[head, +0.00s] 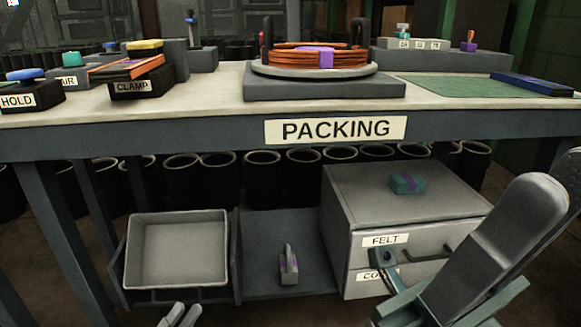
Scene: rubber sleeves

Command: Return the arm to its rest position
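My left gripper (182,312) shows only by its two pale grey fingertips at the bottom edge of the head view, below the front of the grey tray. The fingertips stand a little apart, with nothing visible between them. My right arm comes in at the right edge, and its grey links cover part of the lower drawer.
The PACKING bench (200,137) spans the view, with an orange coil (285,58) on a turntable.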

